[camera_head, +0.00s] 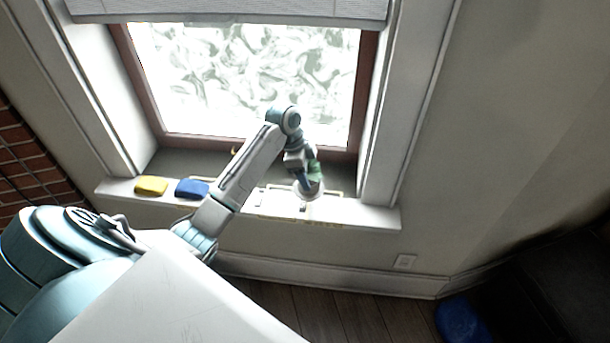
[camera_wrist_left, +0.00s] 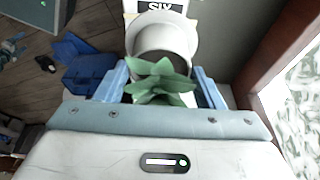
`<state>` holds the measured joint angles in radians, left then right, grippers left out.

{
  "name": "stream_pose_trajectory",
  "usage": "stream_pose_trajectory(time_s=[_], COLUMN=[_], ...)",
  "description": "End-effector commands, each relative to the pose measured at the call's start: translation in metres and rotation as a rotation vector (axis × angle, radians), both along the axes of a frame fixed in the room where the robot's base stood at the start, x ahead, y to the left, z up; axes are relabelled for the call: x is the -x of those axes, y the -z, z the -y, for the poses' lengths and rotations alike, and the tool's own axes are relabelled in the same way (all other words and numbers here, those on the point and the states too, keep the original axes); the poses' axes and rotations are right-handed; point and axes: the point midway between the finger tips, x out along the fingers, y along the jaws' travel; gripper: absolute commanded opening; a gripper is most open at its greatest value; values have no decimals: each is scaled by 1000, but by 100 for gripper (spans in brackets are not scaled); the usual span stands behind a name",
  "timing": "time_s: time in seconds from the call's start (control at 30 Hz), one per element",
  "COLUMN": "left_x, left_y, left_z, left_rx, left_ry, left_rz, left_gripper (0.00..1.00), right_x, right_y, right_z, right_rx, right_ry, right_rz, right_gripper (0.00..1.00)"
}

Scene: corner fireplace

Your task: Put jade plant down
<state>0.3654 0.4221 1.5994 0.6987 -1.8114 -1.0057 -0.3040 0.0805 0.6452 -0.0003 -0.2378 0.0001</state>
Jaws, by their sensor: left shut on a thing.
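The jade plant (camera_head: 315,171) has green pointed leaves and a white round pot. It is at the right part of the white window sill (camera_head: 365,213). My left gripper (camera_head: 304,182) is shut on it. In the left wrist view the leaves (camera_wrist_left: 160,86) sit between the two blue fingers, with the white pot (camera_wrist_left: 178,27) beyond them. Whether the pot touches the surface below is hidden. My right gripper is in neither view.
A yellow folded item (camera_head: 151,185) and a blue one (camera_head: 192,188) lie on the sill's left part. A white surface lettered "SIX" (camera_wrist_left: 157,6) lies beyond the pot. The window (camera_head: 240,75) stands behind. A blue object (camera_head: 462,320) is on the floor.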

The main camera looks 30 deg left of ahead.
Motion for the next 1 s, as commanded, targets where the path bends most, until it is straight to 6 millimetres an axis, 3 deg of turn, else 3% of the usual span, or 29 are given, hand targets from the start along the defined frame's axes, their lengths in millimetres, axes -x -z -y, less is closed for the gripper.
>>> stream_pose_trajectory(time_s=[0.17,0.43,0.73,0.77,0.87,1.0], left_x=[-4,-4,-4,-3,-3,-3], left_y=[4,35,38,39,39,39], left_z=[-6,-6,-6,-6,-6,-6], left_rx=[2,0,0,0,0,0], left_ry=[0,1,1,0,0,0], left_rz=[-2,-1,0,-1,-1,0], left_gripper=[19,19,19,64,84,84], right_x=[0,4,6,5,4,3], right_y=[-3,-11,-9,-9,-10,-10], right_z=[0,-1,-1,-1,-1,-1], right_rx=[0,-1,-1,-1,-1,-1], right_ry=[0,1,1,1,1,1], right_rz=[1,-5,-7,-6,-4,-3], right_gripper=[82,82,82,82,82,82])
